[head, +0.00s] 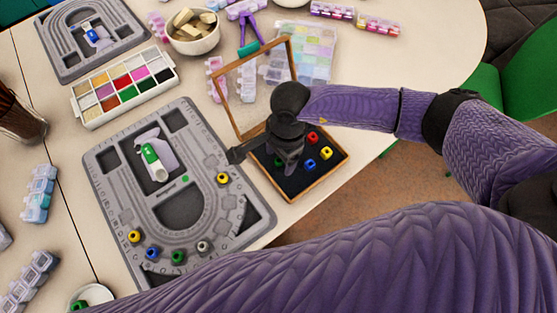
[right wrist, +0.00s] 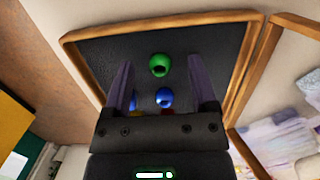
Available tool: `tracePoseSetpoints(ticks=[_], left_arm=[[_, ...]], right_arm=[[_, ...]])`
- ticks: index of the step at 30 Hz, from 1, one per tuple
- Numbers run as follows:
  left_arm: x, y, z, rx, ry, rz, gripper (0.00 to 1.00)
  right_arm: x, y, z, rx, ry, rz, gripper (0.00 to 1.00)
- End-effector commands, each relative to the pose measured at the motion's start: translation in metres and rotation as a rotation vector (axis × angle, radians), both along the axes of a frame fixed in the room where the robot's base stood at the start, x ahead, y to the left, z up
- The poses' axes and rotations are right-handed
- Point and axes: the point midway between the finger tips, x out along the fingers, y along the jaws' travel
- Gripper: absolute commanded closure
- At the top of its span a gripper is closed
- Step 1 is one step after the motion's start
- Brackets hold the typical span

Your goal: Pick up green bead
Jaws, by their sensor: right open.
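A green bead (right wrist: 159,65) lies on the black lining of a wooden-framed box (right wrist: 250,62) in the right wrist view. My right gripper (right wrist: 160,72) is open, with one finger on each side of the bead's line and nothing held. In the head view my right gripper (head: 289,165) points down into the box (head: 325,178) and hides part of its inside. I cannot tell whether the fingers touch the lining. My left gripper is not in view.
Blue beads (right wrist: 164,97) lie close to the green one. Red (head: 312,137), yellow (head: 326,153) and blue (head: 310,163) beads lie right of the gripper. The box's raised lid (head: 236,109) stands behind. A grey bead board (head: 110,200) with several beads is at left.

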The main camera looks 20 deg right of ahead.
Motion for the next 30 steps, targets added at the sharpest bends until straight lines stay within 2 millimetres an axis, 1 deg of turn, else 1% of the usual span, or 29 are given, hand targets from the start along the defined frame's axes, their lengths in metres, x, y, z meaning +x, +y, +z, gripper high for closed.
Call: tracePoseSetpoints(ticks=[1, 6, 7, 8, 9, 11, 12, 14, 15, 17, 18, 26, 28, 29, 30], left_arm=[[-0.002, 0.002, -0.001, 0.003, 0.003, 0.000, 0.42], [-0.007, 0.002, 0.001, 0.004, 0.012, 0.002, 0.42], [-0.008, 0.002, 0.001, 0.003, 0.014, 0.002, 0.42], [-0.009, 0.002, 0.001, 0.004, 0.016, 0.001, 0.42], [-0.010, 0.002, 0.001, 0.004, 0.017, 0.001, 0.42], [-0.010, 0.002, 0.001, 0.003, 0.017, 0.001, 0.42], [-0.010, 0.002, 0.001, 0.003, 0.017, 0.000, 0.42], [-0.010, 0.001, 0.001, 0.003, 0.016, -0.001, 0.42], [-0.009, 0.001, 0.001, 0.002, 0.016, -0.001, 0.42], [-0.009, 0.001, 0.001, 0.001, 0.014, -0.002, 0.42], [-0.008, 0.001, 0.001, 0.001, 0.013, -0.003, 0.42], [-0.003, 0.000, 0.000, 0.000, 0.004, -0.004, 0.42], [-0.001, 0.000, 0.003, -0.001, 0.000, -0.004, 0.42], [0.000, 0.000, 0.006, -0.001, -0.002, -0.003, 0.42], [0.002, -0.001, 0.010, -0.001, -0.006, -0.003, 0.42]], right_arm=[[0.000, 0.000, -0.003, 0.000, 0.000, 0.000, 0.26], [0.000, 0.001, -0.002, 0.002, -0.002, 0.000, 0.26], [0.000, 0.001, -0.002, 0.002, -0.002, 0.000, 0.28], [0.000, 0.001, -0.002, 0.002, -0.002, 0.000, 0.35], [0.000, 0.001, -0.002, 0.002, -0.002, 0.000, 0.43], [0.000, 0.001, -0.002, 0.002, -0.002, 0.000, 0.56], [0.000, 0.001, -0.002, 0.002, -0.001, -0.001, 0.64], [0.000, 0.001, -0.002, 0.002, -0.001, -0.001, 0.77], [0.000, 0.001, -0.002, 0.002, -0.001, -0.001, 0.85], [0.000, 0.001, -0.002, 0.002, -0.001, -0.001, 0.98], [0.000, 0.001, -0.002, 0.002, -0.001, -0.001, 1.00], [0.000, 0.001, -0.001, 0.003, -0.001, -0.001, 1.00], [0.001, 0.001, 0.006, 0.003, -0.003, -0.001, 1.00], [0.001, 0.001, 0.011, 0.004, -0.004, -0.002, 1.00], [0.001, 0.001, 0.022, 0.003, -0.006, -0.001, 1.00]])
